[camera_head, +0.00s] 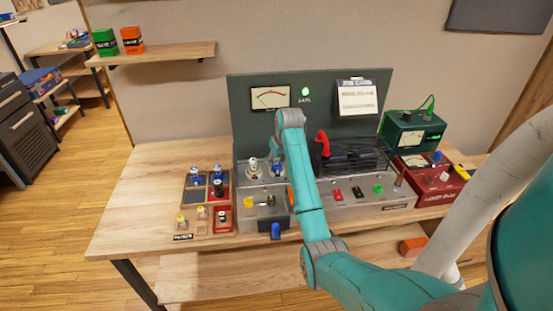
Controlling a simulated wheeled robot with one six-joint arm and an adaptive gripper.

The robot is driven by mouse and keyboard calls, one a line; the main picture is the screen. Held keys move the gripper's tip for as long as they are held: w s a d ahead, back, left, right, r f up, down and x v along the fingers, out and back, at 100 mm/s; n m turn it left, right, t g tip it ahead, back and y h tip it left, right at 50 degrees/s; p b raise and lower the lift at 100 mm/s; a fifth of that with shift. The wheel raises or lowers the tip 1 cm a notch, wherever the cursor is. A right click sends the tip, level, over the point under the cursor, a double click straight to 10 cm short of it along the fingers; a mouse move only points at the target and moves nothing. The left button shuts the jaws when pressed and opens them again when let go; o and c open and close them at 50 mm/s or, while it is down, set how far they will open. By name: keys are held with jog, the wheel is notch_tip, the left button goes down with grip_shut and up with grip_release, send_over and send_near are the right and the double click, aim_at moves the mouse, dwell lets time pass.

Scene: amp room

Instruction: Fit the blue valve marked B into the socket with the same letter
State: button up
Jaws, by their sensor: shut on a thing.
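My teal arm reaches up in front of the amplifier bench unit, and its wrist hides my gripper and anything in it. Two glass valves stand in sockets on the unit's left top: a pale one (253,166) and a blue-based one (277,166). The letters on valves and sockets are too small to read, so I cannot tell which is B. Part of the unit's top behind my arm is hidden.
A red lever (323,142) and a black finned block (352,155) stand right of my arm. A green meter box (408,132) and a red box (430,185) are at the right. The table's left end (135,205) is clear. An orange block (412,246) lies on the lower shelf.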

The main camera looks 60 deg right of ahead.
jog(key=shift+f, duration=0.6)
dwell(0.5)
jog(key=o, duration=1.2)
jog(key=shift+v, duration=3.75)
